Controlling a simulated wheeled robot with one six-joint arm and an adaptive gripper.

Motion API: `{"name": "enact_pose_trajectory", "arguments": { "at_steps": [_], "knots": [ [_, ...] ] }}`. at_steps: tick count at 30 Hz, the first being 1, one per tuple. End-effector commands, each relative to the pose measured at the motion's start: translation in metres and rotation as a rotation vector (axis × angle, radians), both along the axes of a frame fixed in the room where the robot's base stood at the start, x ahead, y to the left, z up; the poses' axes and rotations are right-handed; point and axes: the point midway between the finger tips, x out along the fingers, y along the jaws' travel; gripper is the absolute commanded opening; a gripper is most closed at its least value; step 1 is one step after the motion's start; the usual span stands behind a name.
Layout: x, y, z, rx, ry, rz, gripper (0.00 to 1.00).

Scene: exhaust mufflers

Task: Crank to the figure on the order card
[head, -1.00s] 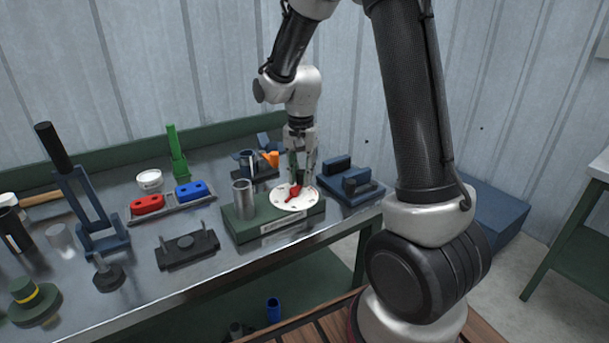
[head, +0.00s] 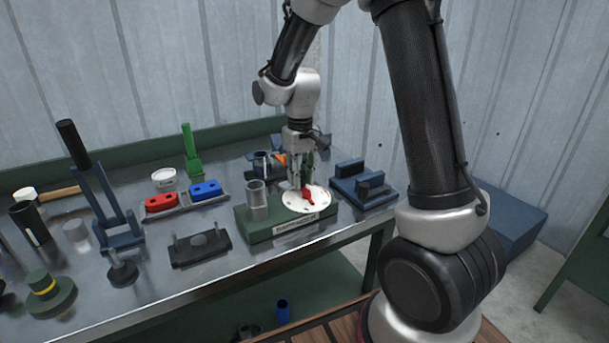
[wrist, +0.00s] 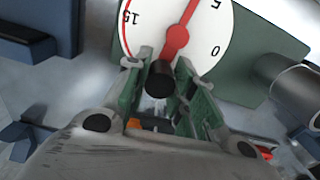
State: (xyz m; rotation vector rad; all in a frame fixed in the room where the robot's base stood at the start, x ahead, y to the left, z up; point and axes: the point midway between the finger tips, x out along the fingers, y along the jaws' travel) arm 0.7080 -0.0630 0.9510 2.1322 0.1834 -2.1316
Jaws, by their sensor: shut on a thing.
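A white dial (head: 320,203) with a red crank pointer (head: 308,196) sits on top of a green base box (head: 263,230). In the wrist view the dial (wrist: 150,35) shows 0, 5 and 15 upside down. The red pointer (wrist: 187,17) points to the top, past the 5 on the side away from 0. A black knob (wrist: 159,78) stands close to the red hub, between the green fingers. My gripper (head: 300,187) is low over the dial and shut on this knob. The fingers hide part of the dial. I see no readable order card.
A grey tube (head: 257,200) rises from the box left of the dial. A blue fixture (head: 362,187) stands to the right and a dark clamp block (head: 200,249) to the left. A tray with red (head: 161,202) and blue (head: 206,189) pieces lies further back.

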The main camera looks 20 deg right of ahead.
Motion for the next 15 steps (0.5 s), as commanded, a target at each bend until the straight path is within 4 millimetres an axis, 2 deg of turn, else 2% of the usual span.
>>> {"name": "enact_pose_trajectory", "arguments": {
  "at_steps": [15],
  "knots": [
    [-0.005,0.018,0.000,0.000,0.002,0.442,0.01]
  ]
}}
